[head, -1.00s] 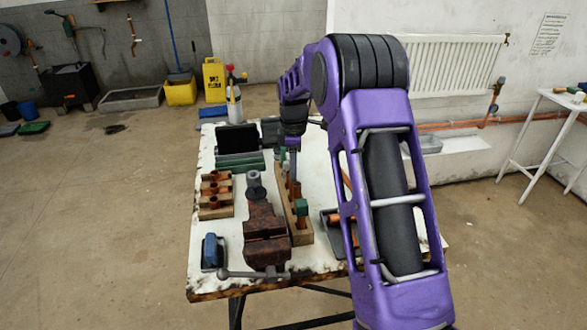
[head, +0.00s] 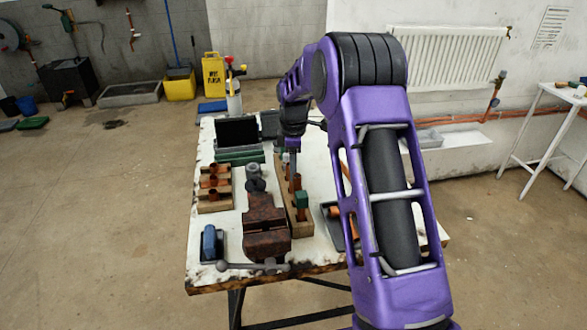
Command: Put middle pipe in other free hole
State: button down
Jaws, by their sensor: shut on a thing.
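A long wooden rack (head: 300,230) lies on the white table, running front to back just right of the vise. A copper pipe (head: 297,183) stands in or over its middle part. My gripper (head: 293,155) points down at the far part of the rack and is shut on a pipe. The fingertips are small and partly hidden, so I cannot tell whether the held pipe's lower end is in a hole. The rack's free hole is not clear from here.
A rusty vise (head: 266,228) stands left of the rack. A grey tray with copper pieces (head: 335,222) lies to the right, partly behind my arm.

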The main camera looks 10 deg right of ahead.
jog(key=shift+f, duration=0.35)
jog(key=c, duration=0.6)
grip_release()
jog(key=shift+r+p, duration=1.8)
jog(key=shift+r, duration=1.75)
